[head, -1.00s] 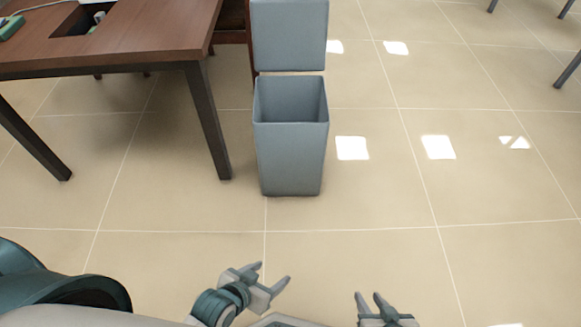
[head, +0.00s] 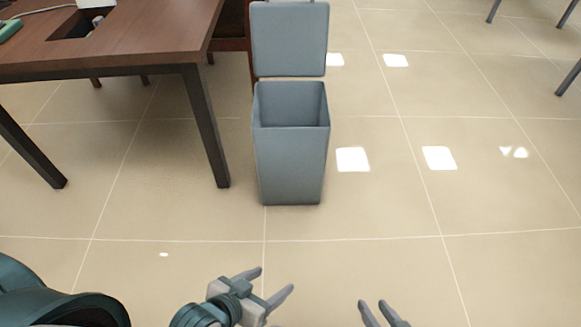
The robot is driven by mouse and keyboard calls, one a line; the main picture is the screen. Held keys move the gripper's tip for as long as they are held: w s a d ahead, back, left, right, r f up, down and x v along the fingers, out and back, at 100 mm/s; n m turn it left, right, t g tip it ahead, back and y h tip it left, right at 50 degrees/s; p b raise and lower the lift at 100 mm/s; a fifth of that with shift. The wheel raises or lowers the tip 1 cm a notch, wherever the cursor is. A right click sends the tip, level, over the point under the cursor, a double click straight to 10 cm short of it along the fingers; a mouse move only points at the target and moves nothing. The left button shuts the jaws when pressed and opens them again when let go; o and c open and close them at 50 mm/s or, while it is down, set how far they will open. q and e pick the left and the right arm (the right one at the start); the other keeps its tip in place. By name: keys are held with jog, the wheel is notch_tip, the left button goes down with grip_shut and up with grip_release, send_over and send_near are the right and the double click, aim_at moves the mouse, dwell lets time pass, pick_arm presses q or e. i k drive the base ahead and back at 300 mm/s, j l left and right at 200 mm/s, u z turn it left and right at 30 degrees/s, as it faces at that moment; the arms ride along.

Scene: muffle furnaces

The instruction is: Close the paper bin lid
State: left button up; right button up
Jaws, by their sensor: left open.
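The grey-blue paper bin (head: 290,165) stands upright on the tiled floor in the head view, and its dark inside shows from above. Its lid (head: 290,40) is open, standing up at the back edge of the bin. My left gripper (head: 276,279) is open and empty, low in the view, on the near side of the bin and apart from it. My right gripper (head: 372,303) is at the bottom edge, to the right, with its two fingers apart and nothing between them. Most of the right gripper is out of frame.
A brown wooden table (head: 130,45) with dark legs stands left of the bin, its nearest leg (head: 205,125) close beside it. A chair partly shows behind. The tiled floor (head: 420,210) in front and to the right is clear.

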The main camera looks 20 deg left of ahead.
aim_at(289, 39)
jog(key=i+l+z, duration=0.1)
jog(key=i+z, duration=0.25)
jog(key=i, duration=0.65)
